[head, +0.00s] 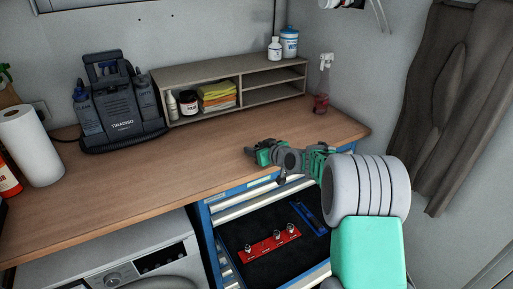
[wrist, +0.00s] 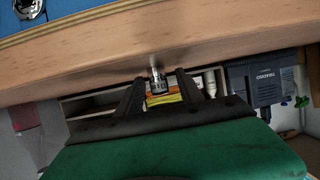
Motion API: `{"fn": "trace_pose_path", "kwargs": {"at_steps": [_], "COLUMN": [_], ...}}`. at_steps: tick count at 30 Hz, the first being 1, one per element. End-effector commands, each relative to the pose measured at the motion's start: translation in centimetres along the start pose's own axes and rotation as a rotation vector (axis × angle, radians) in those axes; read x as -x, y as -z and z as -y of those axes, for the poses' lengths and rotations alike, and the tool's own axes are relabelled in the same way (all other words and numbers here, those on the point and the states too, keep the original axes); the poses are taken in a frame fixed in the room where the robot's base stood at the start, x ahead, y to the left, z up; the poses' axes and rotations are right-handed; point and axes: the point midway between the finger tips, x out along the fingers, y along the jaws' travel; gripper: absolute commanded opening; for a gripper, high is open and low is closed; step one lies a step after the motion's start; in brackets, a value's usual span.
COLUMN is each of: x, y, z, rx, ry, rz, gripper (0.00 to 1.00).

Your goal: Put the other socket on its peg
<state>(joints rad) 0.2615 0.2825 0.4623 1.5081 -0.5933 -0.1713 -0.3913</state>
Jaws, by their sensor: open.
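My gripper (head: 258,153) reaches in from the right, low over the worktop near its front edge. In the wrist view my gripper (wrist: 158,82) is open, with a small silver socket (wrist: 158,82) between its dark fingers. The socket's end appears to meet the wooden top; whether either finger touches it is unclear. I cannot make this socket out in the head view. A red rail (head: 266,246) lies in the open drawer, with several small metal pieces standing on it. At this size I cannot tell its bare pegs from its sockets.
The open drawer (head: 236,220) has a dark liner and a blue item (head: 308,218) right of the rail. The worktop (head: 150,180) is mostly clear.

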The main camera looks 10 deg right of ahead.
Motion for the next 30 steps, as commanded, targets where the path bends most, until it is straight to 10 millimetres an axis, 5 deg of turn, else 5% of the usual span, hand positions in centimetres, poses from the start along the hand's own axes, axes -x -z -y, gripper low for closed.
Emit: {"fn": "trace_pose_path", "kwargs": {"at_steps": [4,20,30], "x": [0.03,0.06,0.07], "y": [-0.01,0.00,0.02], "z": [-0.02,-0.01,0.00], "rx": [0.000,0.000,0.000], "ry": [-0.001,-0.001,-0.001], "rz": [0.000,0.000,0.000], "gripper": [0.43,0.00,0.00]}}
